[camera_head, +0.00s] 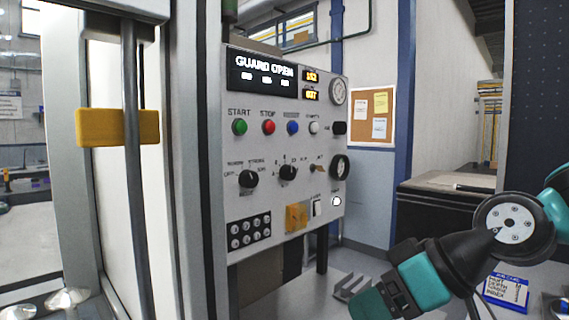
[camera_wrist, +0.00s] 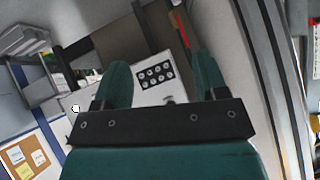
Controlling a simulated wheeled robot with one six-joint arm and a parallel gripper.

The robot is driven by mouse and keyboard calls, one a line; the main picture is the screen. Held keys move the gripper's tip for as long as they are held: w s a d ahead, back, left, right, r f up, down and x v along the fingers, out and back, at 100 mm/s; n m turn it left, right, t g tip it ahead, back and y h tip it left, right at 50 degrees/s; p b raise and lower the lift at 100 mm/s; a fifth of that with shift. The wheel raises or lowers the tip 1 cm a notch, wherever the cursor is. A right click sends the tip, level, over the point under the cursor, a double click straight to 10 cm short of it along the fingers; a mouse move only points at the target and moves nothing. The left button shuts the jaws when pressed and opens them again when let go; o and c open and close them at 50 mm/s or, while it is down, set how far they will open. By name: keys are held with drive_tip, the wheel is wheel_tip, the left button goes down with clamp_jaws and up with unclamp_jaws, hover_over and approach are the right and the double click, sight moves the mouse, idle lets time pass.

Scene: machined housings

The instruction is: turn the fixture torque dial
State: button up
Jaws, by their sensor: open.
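The control panel (camera_head: 262,208) is upright in the head view, with its display reading "GUARD OPEN". It carries black rotary knobs at left (camera_head: 248,179) and centre (camera_head: 288,172), a smaller knob (camera_head: 316,168), and a round black dial (camera_head: 340,167) at the right edge. Their labels are too small to tell which is the fixture torque dial. My gripper (camera_wrist: 163,82) is open and empty in the wrist view, with the panel's button block (camera_wrist: 156,75) showing beyond and between its fingers.
A yellow handle (camera_head: 117,127) on an upright bar stands left of the panel. A dark-sided bench (camera_head: 440,225) is at the right, behind my arm. A blue-and-white sign (camera_head: 506,291) is at lower right. A cork board (camera_head: 371,116) hangs on the back wall.

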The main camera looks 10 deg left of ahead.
drive_tip(key=w+a+r+t+y+p, duration=0.1)
drive_tip(key=w+r+t+y, duration=0.1)
drive_tip(key=w+r, duration=0.3)
drive_tip(key=w+a+r+t+y+p, duration=0.1)
drive_tip(key=w+r+t, duration=0.1)
drive_tip(key=w, duration=0.5)
drive_tip(key=t+y+p, duration=0.2)
drive_tip(key=t, duration=0.1)
approach(292, 175)
drive_tip(key=shift+n, duration=0.4)
drive_tip(key=p+x, duration=0.8)
drive_tip(key=shift+a+r+p, duration=0.2)
drive_tip(key=shift+p, duration=0.1)
drive_tip(key=shift+w+a+f, duration=0.15)
drive_tip(key=shift+w+a, duration=0.2)
drive_tip(key=c, duration=0.9)
